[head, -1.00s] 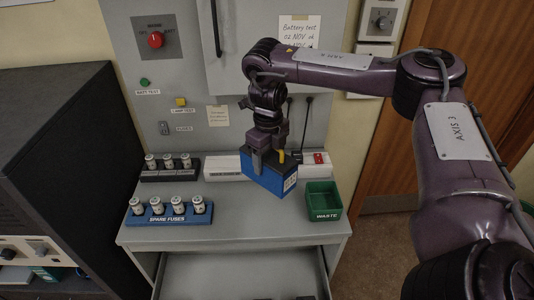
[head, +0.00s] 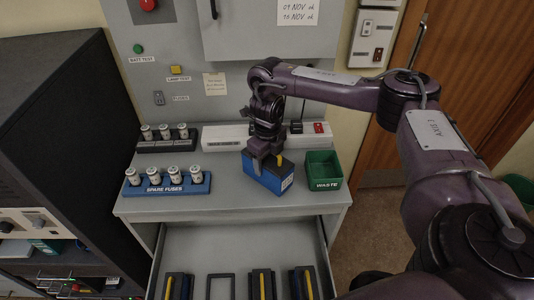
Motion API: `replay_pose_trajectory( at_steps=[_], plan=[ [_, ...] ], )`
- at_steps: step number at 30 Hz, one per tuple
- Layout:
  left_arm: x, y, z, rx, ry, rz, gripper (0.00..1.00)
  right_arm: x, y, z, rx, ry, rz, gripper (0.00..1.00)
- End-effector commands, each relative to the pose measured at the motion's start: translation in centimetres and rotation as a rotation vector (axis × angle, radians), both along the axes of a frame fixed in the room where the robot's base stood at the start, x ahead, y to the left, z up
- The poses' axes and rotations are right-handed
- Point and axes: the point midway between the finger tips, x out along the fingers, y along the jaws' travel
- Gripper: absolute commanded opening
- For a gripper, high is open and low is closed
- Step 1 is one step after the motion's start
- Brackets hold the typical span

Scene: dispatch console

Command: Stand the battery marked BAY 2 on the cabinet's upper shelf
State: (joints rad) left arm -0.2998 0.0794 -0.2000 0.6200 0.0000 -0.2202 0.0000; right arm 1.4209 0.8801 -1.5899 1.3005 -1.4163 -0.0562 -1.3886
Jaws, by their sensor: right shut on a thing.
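My right gripper (head: 266,160) is shut on the battery's top from above. The battery looks upright. A grey cabinet door (head: 262,30) with a dark handle is at the top and looks shut. No shelf is visible. My left gripper is out of view.
The green WASTE bin (head: 324,184) stands right of the battery. A blue SPARE FUSES rack (head: 168,189) and a dark fuse rack (head: 158,145) are on the left. A white strip unit (head: 222,139) lies behind. The open drawer (head: 235,242) holds dark, yellow-striped blocks and an empty frame (head: 221,287).

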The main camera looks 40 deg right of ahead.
Motion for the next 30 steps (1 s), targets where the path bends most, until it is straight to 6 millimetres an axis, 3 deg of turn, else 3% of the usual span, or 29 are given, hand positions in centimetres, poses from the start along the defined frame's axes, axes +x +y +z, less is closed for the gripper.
replay_pose_trajectory(
  at_steps=[11,12,16,25,30],
  plan=[
    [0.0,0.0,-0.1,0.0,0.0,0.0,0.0,0.2,0.1,-0.1,0.003,-0.007,0.0,0.0],
    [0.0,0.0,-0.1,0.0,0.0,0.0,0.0,0.1,0.0,-0.3,0.0,-0.002,0.0,0.61],
    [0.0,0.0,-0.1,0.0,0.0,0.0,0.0,0.1,0.0,-0.3,0.0,-0.002,0.0,0.79],
    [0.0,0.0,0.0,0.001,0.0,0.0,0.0,0.1,0.0,-0.2,0.0,-0.002,0.0,0.81],
    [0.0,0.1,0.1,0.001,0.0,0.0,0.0,0.2,0.1,1.4,0.001,-0.007,0.001,0.81]
  ],
)
